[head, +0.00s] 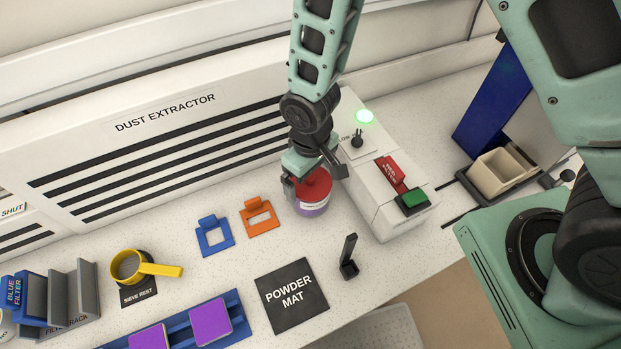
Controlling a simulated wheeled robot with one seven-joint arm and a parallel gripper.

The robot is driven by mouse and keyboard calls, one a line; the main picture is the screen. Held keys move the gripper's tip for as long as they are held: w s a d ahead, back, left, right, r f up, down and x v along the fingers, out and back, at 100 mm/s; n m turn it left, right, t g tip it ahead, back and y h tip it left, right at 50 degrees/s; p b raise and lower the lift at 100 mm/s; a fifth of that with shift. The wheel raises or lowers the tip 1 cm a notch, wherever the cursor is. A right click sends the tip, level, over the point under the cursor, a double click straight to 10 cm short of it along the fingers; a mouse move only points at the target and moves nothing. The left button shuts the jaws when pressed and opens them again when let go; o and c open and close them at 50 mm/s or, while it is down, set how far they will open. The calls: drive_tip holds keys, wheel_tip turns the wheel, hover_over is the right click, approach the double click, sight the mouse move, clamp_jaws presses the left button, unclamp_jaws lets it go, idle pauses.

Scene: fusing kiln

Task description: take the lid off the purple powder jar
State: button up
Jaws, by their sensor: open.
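The purple powder jar (312,208) stands upright on the speckled counter, close to the front left of the white control box. Its red lid (316,184) sits on top of it. My gripper (312,186) is open and points down at the lid, with a finger on the lid's left side and another toward its right. Whether the fingers touch the lid cannot be told. The gripper hides part of the lid's top and back.
The white control box (385,205) with red and green parts stands just right of the jar. The dust extractor (160,150) runs behind. Orange (262,220) and blue (213,238) holders lie left. The black powder mat (291,296) is clear, with a small black stand (348,262) beside it.

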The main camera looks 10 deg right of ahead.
drive_tip(key=c, duration=0.8)
